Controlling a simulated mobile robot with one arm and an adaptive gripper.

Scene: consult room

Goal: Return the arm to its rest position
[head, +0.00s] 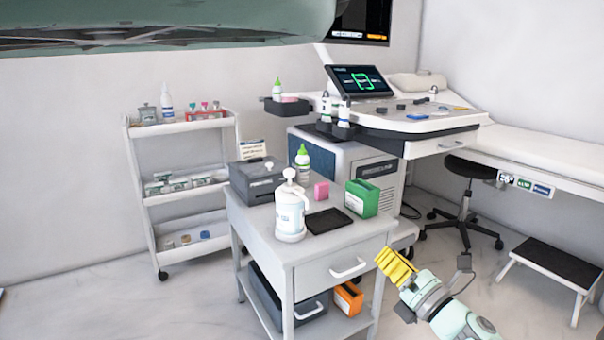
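My gripper (396,266) is at the lower right, at the end of my pale green and grey arm. Its ribbed yellow end points up and to the left. It is in front of the right side of the white cart (318,272), and appears apart from it. I cannot tell whether the fingers are open or shut. I see no separate object clearly held.
A stool (468,168) and black-topped step (553,262) stand right. A shelf trolley (182,140) stands left.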

